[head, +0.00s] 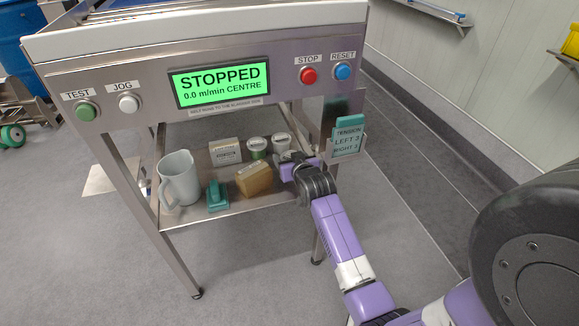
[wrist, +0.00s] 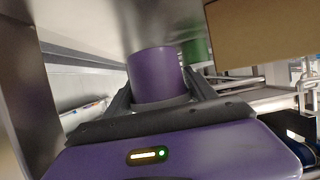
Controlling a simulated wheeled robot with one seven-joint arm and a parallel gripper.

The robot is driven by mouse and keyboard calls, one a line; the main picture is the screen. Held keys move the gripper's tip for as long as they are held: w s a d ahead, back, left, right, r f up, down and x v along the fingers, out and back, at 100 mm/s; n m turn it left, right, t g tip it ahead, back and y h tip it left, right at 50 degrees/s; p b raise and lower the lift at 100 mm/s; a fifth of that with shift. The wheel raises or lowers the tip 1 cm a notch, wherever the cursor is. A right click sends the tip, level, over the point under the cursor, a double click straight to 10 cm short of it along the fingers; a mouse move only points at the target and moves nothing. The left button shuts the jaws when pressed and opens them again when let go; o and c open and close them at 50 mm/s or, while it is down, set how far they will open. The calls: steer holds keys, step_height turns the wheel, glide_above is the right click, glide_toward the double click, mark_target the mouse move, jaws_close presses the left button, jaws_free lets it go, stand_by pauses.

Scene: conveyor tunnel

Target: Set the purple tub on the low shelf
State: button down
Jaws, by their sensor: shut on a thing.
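The purple tub (wrist: 158,76) shows in the wrist view between the two fingers of my gripper (wrist: 163,100), which is shut on it. That view looks turned over, with the grey shelf surface at the top. The tub's end meets that surface in the picture; I cannot tell if it bears its weight. In the head view my gripper (head: 288,160) is over the right part of the low shelf (head: 215,217), under the control panel. A white-lidded tub (head: 281,141) shows just beyond it; its side colour is unclear there.
The shelf also holds a white jug (head: 180,178), a teal object (head: 217,196), a cardboard box (head: 254,180), a pale carton (head: 225,151) and a green white-lidded tub (head: 257,147). A card holder (head: 347,138) and a table leg stand right of my gripper. The panel overhangs the shelf.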

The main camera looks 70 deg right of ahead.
steer(key=shift+f+b, duration=0.55)
steer(key=shift+f, duration=1)
steer(key=shift+f, duration=0.2)
steer(key=c, duration=0.6)
jaws_free()
